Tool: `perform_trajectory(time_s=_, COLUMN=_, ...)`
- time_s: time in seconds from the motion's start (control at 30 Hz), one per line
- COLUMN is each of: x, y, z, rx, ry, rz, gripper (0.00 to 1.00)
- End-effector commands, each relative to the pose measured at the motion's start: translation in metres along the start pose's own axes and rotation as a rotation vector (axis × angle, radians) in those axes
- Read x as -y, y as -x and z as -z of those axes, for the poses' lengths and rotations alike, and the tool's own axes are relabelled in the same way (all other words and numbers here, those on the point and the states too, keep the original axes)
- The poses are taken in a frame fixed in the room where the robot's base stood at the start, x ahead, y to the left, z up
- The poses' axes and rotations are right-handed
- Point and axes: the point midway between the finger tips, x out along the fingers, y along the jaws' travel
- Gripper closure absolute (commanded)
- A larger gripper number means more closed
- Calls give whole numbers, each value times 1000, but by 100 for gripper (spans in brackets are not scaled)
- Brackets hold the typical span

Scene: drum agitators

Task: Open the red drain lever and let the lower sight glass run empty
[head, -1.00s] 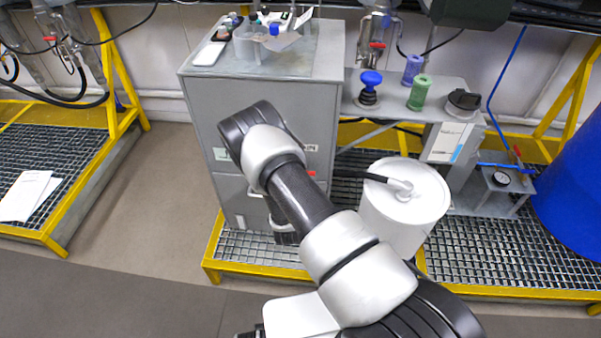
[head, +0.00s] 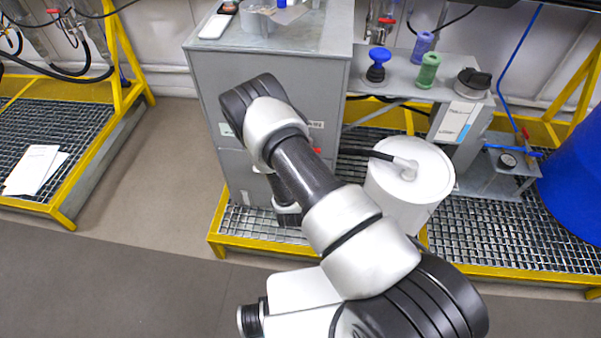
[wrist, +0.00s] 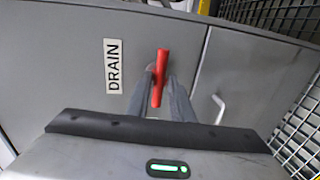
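The red drain lever (wrist: 160,77) stands out from a grey panel in the wrist view, beside the white DRAIN label (wrist: 114,66). My gripper (wrist: 162,85) has its two grey fingers either side of the lever, spread apart. A narrow gap seems to show, but I cannot tell whether either finger touches it. In the head view my arm covers most of the grey cabinet front (head: 205,85) and my fingers are hidden. A small red part (head: 317,150) shows right of my arm under a label, probably the lever's end. I cannot make out the lower sight glass.
A white drum (head: 410,200) with a black hose stands close right of my arm. The cabinet rests on a yellow-framed grating (head: 232,250). A metal handle (wrist: 218,107) projects near the lever. Floor (head: 110,255) is clear at front left.

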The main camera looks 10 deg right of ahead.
Motion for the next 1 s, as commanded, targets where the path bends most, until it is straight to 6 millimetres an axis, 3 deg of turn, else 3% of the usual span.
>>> perform_trajectory(time_s=0.3, x=0, y=79, z=1, rx=-2, ry=2, rz=4, gripper=79)
perform_trajectory(time_s=0.53, x=0, y=127, z=0, rx=-2, ry=1, rz=4, gripper=79)
perform_trajectory(time_s=0.73, x=0, y=148, z=0, rx=0, ry=0, rz=2, gripper=79)
perform_trajectory(time_s=1.0, x=0, y=152, z=0, rx=0, ry=-1, rz=1, gripper=79)
